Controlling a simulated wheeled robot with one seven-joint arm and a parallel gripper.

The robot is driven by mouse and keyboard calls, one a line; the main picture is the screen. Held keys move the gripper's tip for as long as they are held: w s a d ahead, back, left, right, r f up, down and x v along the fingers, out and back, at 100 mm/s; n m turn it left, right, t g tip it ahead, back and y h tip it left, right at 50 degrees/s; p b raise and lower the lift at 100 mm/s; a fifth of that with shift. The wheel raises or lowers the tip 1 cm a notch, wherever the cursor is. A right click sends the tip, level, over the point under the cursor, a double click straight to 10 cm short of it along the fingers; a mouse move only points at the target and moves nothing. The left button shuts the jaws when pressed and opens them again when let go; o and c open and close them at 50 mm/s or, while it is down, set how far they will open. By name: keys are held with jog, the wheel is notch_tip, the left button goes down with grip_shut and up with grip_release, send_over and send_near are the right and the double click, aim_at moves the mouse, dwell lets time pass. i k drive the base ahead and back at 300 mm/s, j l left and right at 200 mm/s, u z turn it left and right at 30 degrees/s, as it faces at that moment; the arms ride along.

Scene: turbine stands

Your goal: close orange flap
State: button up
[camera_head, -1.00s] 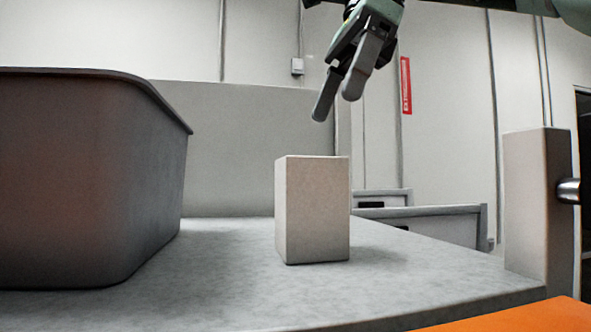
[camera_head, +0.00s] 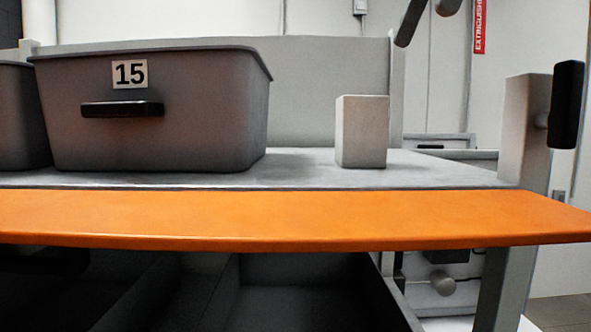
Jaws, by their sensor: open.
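The orange flap (camera_head: 300,220) spans the width of the picture along the front edge of the grey shelf top. It lies roughly level and sticks out toward me, over a dark open space. My gripper (camera_head: 425,22) is at the top of the picture, right of centre, cut off by the upper edge. Its two fingers are apart with nothing seen between them. It is well above and behind the flap, not touching it.
A grey bin labelled 15 (camera_head: 210,125) and a beige block (camera_head: 364,132) stand on the shelf top (camera_head: 300,172). A post (camera_head: 523,125) with a black handle (camera_head: 567,105) stands at the right. Another bin (camera_head: 20,120) is cut off at left.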

aim_at(79, 220)
jog(key=k, duration=1)
